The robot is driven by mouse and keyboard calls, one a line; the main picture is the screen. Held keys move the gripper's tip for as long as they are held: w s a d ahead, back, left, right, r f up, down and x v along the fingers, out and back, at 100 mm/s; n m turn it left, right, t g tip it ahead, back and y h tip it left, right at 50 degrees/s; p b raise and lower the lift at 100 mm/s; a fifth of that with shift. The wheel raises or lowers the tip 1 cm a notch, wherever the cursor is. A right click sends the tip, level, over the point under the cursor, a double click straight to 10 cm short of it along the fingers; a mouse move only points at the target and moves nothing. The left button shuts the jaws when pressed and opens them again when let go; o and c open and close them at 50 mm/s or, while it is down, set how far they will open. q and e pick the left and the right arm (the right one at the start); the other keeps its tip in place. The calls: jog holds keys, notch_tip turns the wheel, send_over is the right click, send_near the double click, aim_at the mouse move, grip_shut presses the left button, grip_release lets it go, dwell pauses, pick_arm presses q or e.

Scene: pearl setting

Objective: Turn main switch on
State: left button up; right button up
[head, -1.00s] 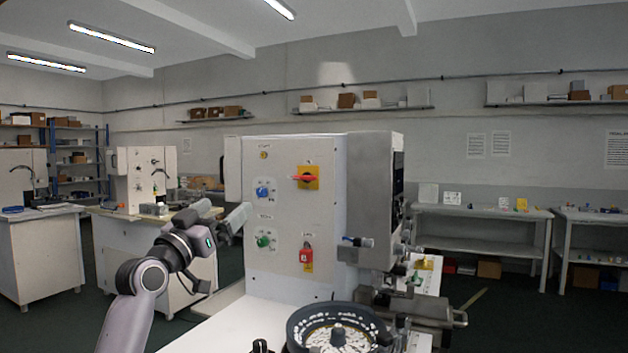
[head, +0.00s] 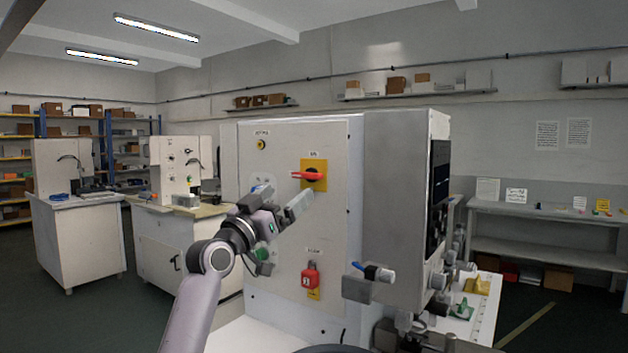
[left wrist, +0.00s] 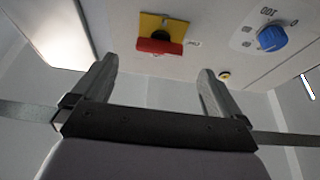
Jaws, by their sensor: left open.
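The main switch is a red handle (head: 308,176) on a yellow plate (head: 318,165), set in the upper front of the white machine cabinet. The handle lies about level in the head view. It also shows in the left wrist view as a red bar (left wrist: 160,46), just beyond and between my fingertips. My left gripper (head: 299,205) is just below and in front of the switch. In the left wrist view its two fingers (left wrist: 158,66) are spread apart with nothing between them, and I see no contact with the handle. My right gripper is out of view.
A blue knob (left wrist: 271,38) sits beside the switch.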

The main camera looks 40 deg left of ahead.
aim_at(304, 178)
pick_arm(q)
jog(key=p+x, duration=0.1)
jog(key=x, duration=0.1)
jog(key=p+x, duration=0.1)
jog(key=x, duration=0.2)
jog(key=shift+w+r, duration=0.15)
jog(key=shift+r, duration=0.2)
jog(key=shift+w+a+r, duration=0.1)
jog(key=shift+w+r, duration=0.05)
jog(key=shift+w, duration=0.55)
jog(key=c, duration=1)
